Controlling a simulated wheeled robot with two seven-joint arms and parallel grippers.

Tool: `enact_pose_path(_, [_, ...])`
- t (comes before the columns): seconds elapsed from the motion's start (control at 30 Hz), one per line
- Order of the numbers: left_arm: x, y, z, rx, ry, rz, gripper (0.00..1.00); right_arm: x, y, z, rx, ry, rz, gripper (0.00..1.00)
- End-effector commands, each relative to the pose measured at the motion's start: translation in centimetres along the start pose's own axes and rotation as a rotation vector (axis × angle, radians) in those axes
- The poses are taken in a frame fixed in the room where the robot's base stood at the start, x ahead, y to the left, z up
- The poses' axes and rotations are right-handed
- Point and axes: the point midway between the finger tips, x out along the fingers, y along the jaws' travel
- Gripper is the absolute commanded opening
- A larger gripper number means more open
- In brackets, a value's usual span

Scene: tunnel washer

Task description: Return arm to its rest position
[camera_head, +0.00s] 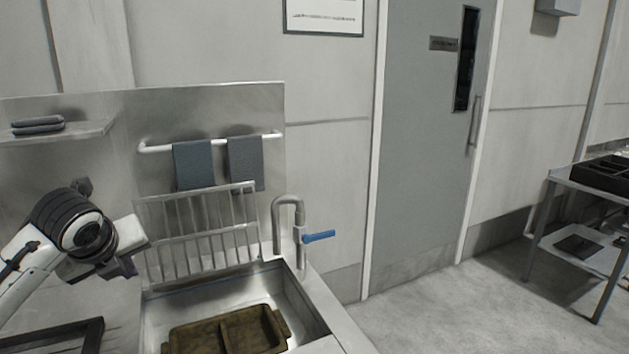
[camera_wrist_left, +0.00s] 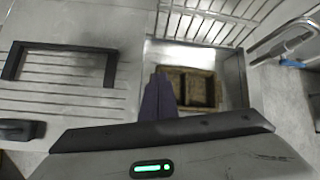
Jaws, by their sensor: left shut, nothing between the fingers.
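My left arm comes in from the left in the head view. My left gripper (camera_head: 128,264) is above the counter, at the left side of the sink (camera_head: 305,318). In the left wrist view the fingers of my left gripper (camera_wrist_left: 159,82) are together and hold nothing. A brown two-compartment tray (camera_head: 227,335) lies in the sink, and it also shows in the left wrist view (camera_wrist_left: 206,73), beyond the fingertips. My right gripper is not in view.
A faucet with a blue lever (camera_head: 319,236) stands at the sink's right. A metal rack (camera_head: 205,235) stands behind the sink. Two towels (camera_head: 192,165) hang on a rail. A dark frame (camera_wrist_left: 62,48) lies on the ribbed drainboard. A side table (camera_head: 577,222) is at the far right, with clear floor before it.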

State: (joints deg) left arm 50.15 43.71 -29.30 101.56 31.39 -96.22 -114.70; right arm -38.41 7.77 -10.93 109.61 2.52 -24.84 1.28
Motion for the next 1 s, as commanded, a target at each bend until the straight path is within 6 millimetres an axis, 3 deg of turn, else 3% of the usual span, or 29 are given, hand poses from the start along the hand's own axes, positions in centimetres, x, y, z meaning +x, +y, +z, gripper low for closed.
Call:
enact_pose_path(0.17, [2.5, -0.7, -8.6, -0.208, 0.089, -0.021, 0.00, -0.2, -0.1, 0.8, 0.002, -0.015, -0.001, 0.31])
enact_pose_path(0.3, [3.6, -0.4, -17.6, -0.500, 0.189, -0.019, 0.00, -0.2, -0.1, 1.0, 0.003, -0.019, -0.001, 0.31])
enact_pose_path(0.5, [2.7, 2.3, -29.0, -1.021, 0.319, 0.067, 0.00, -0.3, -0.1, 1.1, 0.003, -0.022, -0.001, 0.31])
enact_pose_path(0.6, [1.4, 4.5, -33.6, -1.301, 0.356, 0.147, 0.00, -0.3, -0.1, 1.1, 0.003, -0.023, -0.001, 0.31])
enact_pose_path(0.8, [-1.4, 8.9, -39.2, -1.766, 0.343, 0.317, 0.00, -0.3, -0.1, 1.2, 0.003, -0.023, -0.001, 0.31])
enact_pose_path(1.0, [-3.9, 12.9, -42.3, -2.113, 0.260, 0.461, 0.00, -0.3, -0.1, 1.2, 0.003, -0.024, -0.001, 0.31])
